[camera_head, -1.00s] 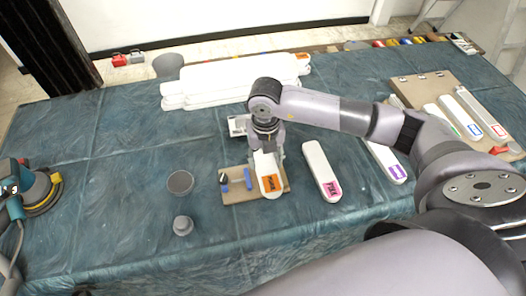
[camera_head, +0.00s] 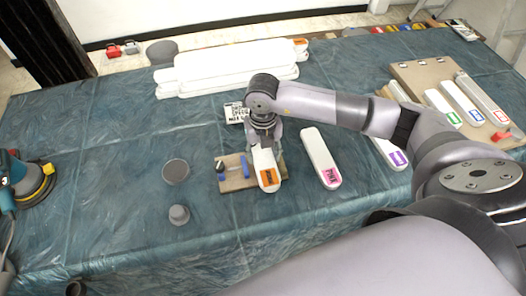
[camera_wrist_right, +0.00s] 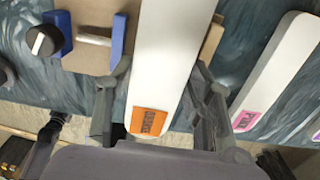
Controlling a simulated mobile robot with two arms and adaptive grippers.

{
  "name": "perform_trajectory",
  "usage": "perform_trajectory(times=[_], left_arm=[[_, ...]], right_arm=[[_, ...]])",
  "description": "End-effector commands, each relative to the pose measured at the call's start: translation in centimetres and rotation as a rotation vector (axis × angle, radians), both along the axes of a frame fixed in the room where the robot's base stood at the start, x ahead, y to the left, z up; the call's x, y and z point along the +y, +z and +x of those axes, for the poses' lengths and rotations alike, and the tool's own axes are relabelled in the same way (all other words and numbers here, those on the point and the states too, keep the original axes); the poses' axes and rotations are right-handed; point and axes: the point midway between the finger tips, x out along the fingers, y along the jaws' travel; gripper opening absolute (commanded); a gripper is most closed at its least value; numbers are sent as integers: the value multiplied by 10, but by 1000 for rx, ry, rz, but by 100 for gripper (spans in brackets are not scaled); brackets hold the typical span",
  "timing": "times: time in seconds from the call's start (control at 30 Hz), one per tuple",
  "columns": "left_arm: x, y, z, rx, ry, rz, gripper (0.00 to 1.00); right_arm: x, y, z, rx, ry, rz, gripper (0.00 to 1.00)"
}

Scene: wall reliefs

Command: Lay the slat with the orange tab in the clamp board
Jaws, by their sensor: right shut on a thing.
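The white slat with the orange tab (camera_head: 266,169) lies over the right part of the small wooden clamp board (camera_head: 238,180). My right gripper (camera_head: 264,140) comes from above and is shut on this slat. In the right wrist view the gripper's fingers (camera_wrist_right: 157,100) stand on either side of the slat (camera_wrist_right: 170,55), near its orange tab. The clamp board (camera_wrist_right: 88,20) has blue blocks, a metal rod and a black knob, left of the slat. I cannot tell whether the slat rests on the board or hangs just above it. My left gripper is not in view.
A slat with a pink tab (camera_head: 321,160) lies right of the board, and one with a purple tab (camera_head: 394,155) further right. A rack board (camera_head: 420,72) with several slats stands at right. White slats are piled (camera_head: 225,72) behind. Grey cups (camera_head: 176,171) stand left.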

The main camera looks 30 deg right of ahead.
Motion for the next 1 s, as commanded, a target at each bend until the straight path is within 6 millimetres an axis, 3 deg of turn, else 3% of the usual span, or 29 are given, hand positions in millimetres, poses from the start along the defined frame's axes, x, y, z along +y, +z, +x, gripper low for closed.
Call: perform_trajectory(times=[1.0], left_arm=[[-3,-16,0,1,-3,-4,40]], right_arm=[[0,-18,0,0,0,0,16]])
